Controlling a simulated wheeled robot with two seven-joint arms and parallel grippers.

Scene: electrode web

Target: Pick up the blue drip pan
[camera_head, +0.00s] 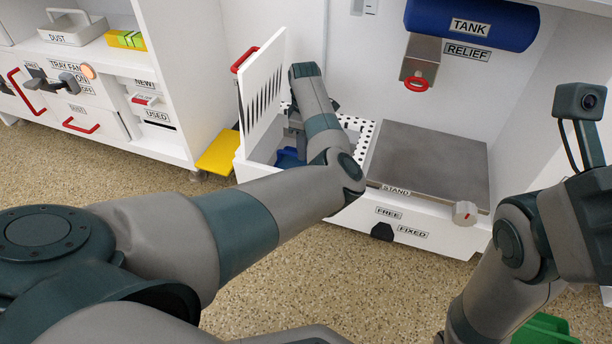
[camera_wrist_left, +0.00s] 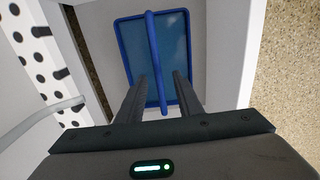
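The blue drip pan (camera_wrist_left: 130,42) lies inside a white-walled compartment in the left wrist view. It is a shallow rectangular tray with a raised blue bar handle (camera_wrist_left: 153,42) running lengthwise over its middle. In the head view only a blue piece of the pan (camera_head: 288,158) shows beside my left arm. My left gripper (camera_wrist_left: 160,76) is open over the pan, one finger on each side of the handle. I cannot tell how far above the pan the fingertips are. In the head view my own arm largely hides this gripper. My right arm shows at the right, its gripper out of view.
A slotted white panel (camera_head: 263,88) with a red handle stands raised at the compartment's left. Perforated white plate (camera_head: 358,128) and the grey stand (camera_head: 430,155) lie to the right. The blue tank (camera_head: 475,22) hangs above. A yellow pan (camera_head: 218,152) sits left of the compartment.

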